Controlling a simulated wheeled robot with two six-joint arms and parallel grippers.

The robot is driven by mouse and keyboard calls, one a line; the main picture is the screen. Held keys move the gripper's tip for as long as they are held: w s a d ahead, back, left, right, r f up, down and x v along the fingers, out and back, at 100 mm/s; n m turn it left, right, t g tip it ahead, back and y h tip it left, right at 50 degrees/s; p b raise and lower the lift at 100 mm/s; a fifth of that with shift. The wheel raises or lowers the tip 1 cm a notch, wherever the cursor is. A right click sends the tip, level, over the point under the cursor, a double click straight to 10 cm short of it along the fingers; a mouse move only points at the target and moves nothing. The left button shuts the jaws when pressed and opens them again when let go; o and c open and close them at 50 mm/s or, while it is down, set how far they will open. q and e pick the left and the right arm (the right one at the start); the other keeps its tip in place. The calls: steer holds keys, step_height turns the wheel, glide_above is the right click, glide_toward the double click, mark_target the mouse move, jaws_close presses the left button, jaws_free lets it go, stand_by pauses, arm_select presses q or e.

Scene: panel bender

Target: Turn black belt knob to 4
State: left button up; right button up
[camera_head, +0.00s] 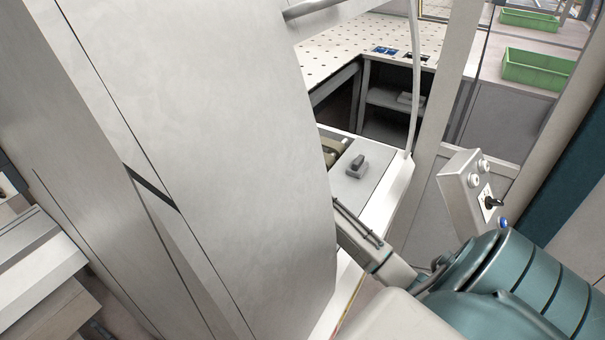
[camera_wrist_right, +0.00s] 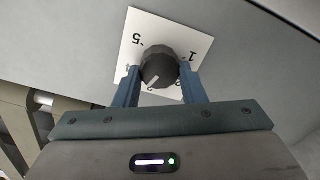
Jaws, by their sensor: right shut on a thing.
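The black belt knob (camera_wrist_right: 159,68) sits on a white dial plate (camera_wrist_right: 155,22) in the right wrist view. The plate appears upside down, with a 5 at its upper left and a 1 at its upper right. The other numbers are partly hidden by the fingers. The knob's white mark points to the lower left, in the picture. My right gripper (camera_wrist_right: 160,86) is shut on the knob, one blue finger on each side. In the head view I cannot make out the knob or the right gripper's fingers. My left gripper is in neither view.
A large grey panel (camera_head: 235,140) fills the left and middle of the head view. A control box (camera_head: 462,185) with a black switch stands at the right. A perforated table (camera_head: 340,45) and green bins (camera_head: 538,68) are farther back.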

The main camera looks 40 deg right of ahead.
steer(key=m, duration=0.3)
steer(key=shift+w+d+r+m, duration=0.15)
steer(key=shift+d+r+m, duration=0.05)
steer(key=shift+m, duration=0.1)
steer(key=shift+d+m, duration=0.1)
steer(key=shift+m, duration=1.8)
steer(key=o, duration=0.9)
steer(key=shift+o, duration=0.5)
